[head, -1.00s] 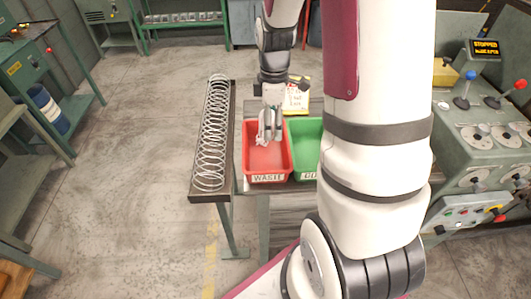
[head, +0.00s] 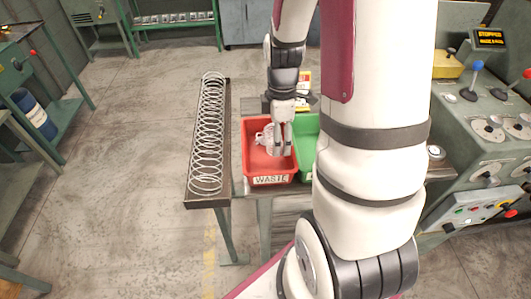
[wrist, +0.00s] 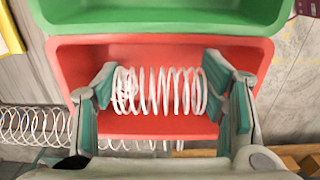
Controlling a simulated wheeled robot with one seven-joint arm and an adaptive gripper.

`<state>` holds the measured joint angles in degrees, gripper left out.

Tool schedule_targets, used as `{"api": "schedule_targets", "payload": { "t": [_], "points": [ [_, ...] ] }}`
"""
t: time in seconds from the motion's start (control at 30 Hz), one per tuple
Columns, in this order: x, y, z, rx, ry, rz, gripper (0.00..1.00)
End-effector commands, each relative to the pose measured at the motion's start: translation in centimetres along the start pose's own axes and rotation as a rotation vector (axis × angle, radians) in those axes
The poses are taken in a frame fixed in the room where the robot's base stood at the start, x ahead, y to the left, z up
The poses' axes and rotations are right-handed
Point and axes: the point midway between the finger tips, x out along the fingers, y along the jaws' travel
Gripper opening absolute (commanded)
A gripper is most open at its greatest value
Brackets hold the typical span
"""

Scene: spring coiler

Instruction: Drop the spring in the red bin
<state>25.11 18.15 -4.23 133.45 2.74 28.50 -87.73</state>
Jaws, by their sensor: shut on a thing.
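The red bin (head: 270,169), labelled WASTE, stands on a bench next to the green bin (head: 306,127). My gripper (head: 281,150) points down over the red bin. In the wrist view my gripper (wrist: 160,88) is shut on a short pale spring (wrist: 160,92), with one finger at each end of the coil. The spring lies crosswise over the red bin's interior (wrist: 140,52). In the head view the spring (head: 263,138) shows partly beside the fingers. Its exact height above the bin floor is hard to tell.
A long wire coil (head: 207,140) lies on a narrow dark rack (head: 208,201) left of the bins. The control console (head: 480,130) stands at the right. A yellow-framed sign (head: 304,85) is behind the bins. Open floor lies further left.

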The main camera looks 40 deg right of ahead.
Motion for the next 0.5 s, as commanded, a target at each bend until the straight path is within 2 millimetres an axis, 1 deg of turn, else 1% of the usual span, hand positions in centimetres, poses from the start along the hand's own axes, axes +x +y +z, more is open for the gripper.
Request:
{"api": "schedule_targets", "payload": {
  "t": [0.13,0.17,0.2,0.27,0.5],
  "points": [
    [-0.05,-0.02,0.02,0.0,0.0,0.0,0.32],
    [-0.05,-0.02,0.02,0.0,0.0,0.0,0.67],
    [-0.05,-0.02,0.02,0.0,0.0,0.0,0.76],
    [-0.05,-0.02,0.01,0.0,0.0,0.0,0.88],
    [-0.05,-0.02,0.01,0.0,0.0,0.0,0.88]
  ]
}}
